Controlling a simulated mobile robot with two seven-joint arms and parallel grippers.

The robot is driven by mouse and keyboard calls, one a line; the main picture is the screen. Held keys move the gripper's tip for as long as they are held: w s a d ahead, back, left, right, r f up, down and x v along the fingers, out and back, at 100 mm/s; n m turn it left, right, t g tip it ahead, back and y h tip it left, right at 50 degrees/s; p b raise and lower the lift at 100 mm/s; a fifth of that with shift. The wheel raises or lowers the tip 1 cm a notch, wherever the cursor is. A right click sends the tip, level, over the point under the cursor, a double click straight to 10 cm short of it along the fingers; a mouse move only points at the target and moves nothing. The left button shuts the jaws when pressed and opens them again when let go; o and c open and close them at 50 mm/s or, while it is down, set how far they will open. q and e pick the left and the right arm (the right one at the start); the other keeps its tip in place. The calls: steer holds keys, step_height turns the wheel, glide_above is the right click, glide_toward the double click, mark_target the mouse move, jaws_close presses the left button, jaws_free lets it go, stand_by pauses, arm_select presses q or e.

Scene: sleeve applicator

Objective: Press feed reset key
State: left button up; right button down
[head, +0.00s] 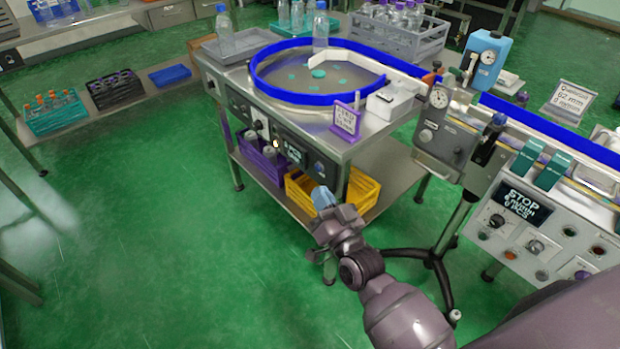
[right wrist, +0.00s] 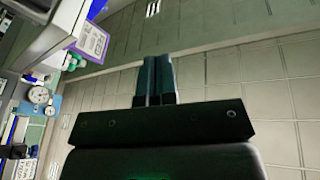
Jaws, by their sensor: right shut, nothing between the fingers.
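The feed table (head: 345,140) has a round feed disc ringed by a blue rail. Its front panel (head: 268,128) carries a dark knob, a white switch plate, a small lit yellowish button (head: 276,144), a dark display (head: 294,153) and a blue-tipped knob (head: 319,167). I cannot read which control is the feed reset key. My right gripper (head: 323,200) is shut and empty, in front of and below the panel's right end, apart from it in the picture. Its closed fingers (right wrist: 155,78) also show in the right wrist view, with no panel control at their tips. My left gripper is out of view.
A yellow crate (head: 362,188) and a purple crate (head: 258,165) stand on the table's lower shelf. A conveyor unit with a STOP display (head: 524,204) stands at the right. A purple-framed sign (head: 346,118) stands on the table's corner. The green floor at left is open.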

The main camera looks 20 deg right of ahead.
mark_target(318, 168)
arm_select(q)
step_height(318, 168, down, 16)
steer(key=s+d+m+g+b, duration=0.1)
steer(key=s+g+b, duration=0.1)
steer(key=b, duration=1.3)
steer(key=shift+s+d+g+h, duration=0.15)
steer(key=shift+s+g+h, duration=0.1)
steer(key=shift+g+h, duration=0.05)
arm_select(e)
steer(key=w+a+f+m+h, duration=0.2)
steer(key=w+f+m+h, duration=0.4)
steer(key=m, duration=0.4)
steer(key=w+a+f+m+h, duration=0.3)
steer(key=w+f+m+h, duration=0.3)
steer(key=w+m+h, duration=0.2)
steer(key=m+h, duration=0.2)
steer(key=shift+w+a+m+g+h, duration=0.25)
steer(key=shift+w+m+g+h, duration=0.05)
steer(key=shift+w+m+g, duration=0.1)
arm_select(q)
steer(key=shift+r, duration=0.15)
arm_select(e)
steer(key=shift+d, duration=0.15)
steer(key=w+d, duration=0.3)
steer(key=d, duration=0.5)
steer(key=shift+d, duration=0.1)
steer(key=shift+w+d, duration=0.1)
steer(key=shift+d, duration=0.2)
